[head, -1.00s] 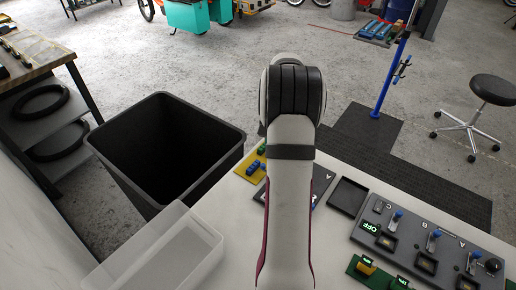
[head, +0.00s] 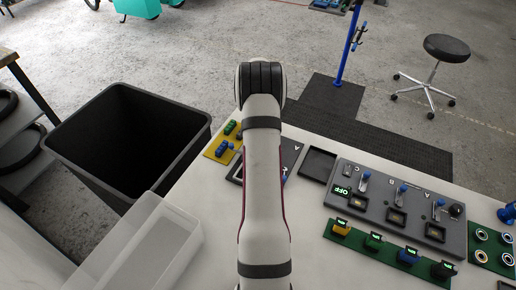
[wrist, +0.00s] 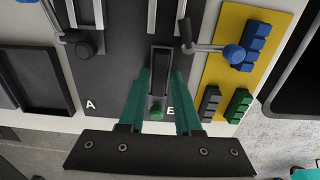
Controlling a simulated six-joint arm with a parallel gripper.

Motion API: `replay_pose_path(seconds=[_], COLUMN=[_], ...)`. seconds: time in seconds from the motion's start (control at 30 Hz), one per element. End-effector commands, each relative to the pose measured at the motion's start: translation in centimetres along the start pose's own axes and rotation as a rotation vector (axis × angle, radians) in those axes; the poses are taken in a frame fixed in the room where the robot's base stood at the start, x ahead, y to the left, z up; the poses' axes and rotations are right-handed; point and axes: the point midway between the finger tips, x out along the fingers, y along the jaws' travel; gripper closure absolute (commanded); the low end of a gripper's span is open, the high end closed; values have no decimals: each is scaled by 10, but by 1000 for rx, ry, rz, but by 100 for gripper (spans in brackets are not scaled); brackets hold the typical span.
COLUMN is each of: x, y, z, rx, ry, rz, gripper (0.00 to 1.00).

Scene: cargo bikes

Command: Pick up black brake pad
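A small dark ridged block, which looks like the black brake pad (wrist: 209,103), stands on the yellow board (wrist: 218,78) in the wrist view. A green block (wrist: 238,104) is beside it, and blue blocks (wrist: 255,45) lie farther up the board. My gripper (wrist: 160,74) has green fingers apart with a gap between them. It is over the dark panel near the letter B, left of the dark block. In the head view my arm hides the gripper; I cannot make out the dark block there.
A large black bin (head: 82,137) stands left of the white table, with a clear plastic box (head: 140,250) near it. A grey switch panel (head: 372,203) and a green strip of coloured blocks (head: 376,246) are to the right. An empty black tray (head: 318,164) lies between.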

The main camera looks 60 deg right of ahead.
Motion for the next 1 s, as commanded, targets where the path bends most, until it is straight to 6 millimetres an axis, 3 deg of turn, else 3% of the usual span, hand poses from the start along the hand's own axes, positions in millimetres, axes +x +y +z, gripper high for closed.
replay_pose_path(seconds=[0.07, 0.23, 0.53, 1.0], x=[0, 0, -4, -37], y=[0, 0, 0, 0], z=[0, 0, 0, 0], rx=[0, 0, 0, -1], ry=[0, 0, 1, 1], rz=[0, 0, -1, 0], gripper=[69, 100, 100, 100])
